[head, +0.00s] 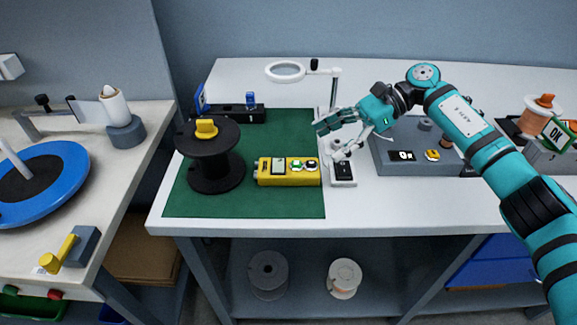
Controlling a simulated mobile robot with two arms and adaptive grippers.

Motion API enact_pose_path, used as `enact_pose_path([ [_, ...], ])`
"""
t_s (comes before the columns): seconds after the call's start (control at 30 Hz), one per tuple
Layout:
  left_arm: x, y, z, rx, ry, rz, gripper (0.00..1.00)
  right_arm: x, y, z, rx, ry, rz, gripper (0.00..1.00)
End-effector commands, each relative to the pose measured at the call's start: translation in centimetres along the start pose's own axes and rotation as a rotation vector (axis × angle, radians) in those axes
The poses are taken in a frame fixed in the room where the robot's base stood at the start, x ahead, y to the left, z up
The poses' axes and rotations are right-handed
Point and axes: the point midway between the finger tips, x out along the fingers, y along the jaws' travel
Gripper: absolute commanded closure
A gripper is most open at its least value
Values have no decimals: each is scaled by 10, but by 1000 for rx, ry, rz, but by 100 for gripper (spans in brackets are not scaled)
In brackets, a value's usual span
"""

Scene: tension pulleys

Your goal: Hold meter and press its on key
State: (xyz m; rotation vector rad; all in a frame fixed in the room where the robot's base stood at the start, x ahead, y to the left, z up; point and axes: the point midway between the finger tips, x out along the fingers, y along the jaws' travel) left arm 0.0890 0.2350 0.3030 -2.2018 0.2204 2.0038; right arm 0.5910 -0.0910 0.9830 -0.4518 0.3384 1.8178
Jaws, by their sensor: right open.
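The yellow meter (264,178) lies flat on the green mat (262,207), left of the mat's right edge. It has a pale screen (278,168) and two round keys, one green-marked (297,165) and one dark (311,164), towards its right end. Key labels are too small to read. My right gripper (327,141) comes in from the right and is above and to the right of the meter, near the mat's right edge. Its fingers are apart and hold nothing, and it does not visibly touch the meter. My left gripper is not in view.
A black spool (211,171) with a yellow piece on top stands just left of the meter. A small white-and-black device (343,172) sits right of it. A ring magnifier (286,72) stands behind. A grey control box (395,160) is further right. The mat's front strip is clear.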

Motion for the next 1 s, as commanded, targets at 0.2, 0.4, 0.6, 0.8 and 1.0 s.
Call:
enact_pose_path([
  [0.2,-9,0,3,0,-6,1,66,10,2,0,-6,14,14,25],
  [0.4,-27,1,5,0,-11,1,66,38,3,2,-4,11,15,25],
  [0.6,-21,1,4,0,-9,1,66,71,3,-7,-8,12,13,25],
  [0.8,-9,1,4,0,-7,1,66,90,3,-5,-6,11,12,25],
  [1.0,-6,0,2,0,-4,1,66,98,3,-3,-6,12,11,25],
])
